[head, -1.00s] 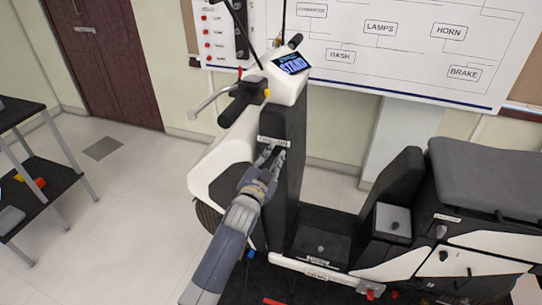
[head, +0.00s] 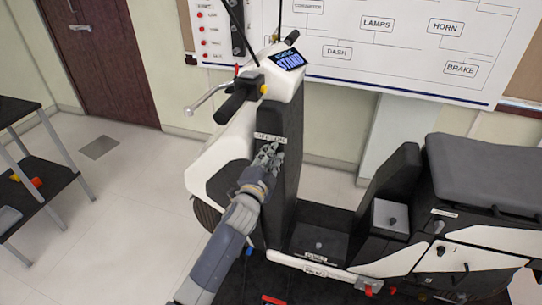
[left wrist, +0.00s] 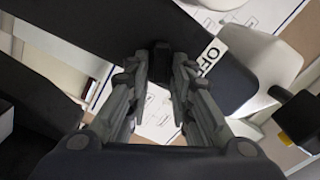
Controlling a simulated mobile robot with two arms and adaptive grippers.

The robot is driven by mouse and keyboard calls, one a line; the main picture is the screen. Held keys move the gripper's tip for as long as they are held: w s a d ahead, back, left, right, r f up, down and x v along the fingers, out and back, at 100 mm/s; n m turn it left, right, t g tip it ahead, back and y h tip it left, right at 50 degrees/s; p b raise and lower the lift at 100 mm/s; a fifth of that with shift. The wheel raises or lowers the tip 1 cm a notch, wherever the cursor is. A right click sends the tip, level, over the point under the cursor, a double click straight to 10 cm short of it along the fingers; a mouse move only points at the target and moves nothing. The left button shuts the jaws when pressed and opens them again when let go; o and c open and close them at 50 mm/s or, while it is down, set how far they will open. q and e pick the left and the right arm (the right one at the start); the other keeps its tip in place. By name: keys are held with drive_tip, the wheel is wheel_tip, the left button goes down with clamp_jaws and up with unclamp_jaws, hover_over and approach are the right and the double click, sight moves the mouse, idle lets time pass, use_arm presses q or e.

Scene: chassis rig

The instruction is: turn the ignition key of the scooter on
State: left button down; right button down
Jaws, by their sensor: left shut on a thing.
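The scooter (head: 282,185) stands upright, with a white and black front column and a lit dash screen (head: 289,60). A small white off/on label (head: 270,138) is on the dark column panel and shows partly in the left wrist view (left wrist: 211,56). My left gripper (head: 269,152) is at the panel just below this label. In the left wrist view, its fingers (left wrist: 159,72) are closed on a small black piece (left wrist: 160,58), which looks like the ignition key's head. The gripper hides the key in the head view. The key's exact angle is unclear. My right gripper is not in view.
The handlebar grip (head: 238,100) and brake lever (head: 208,98) stick out above my left arm. The seat (head: 490,170) is at the right. A wiring board (head: 400,45) hangs behind. A dark shelf (head: 40,180) stands at the far left, with clear floor between.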

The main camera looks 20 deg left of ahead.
use_arm(q)
drive_tip(key=c, duration=1.6)
unclamp_jaws()
drive_tip(key=shift+c, duration=0.2)
drive_tip(key=s, duration=1.2)
drive_tip(key=shift+a, duration=0.2)
drive_tip(key=shift+f, duration=0.1)
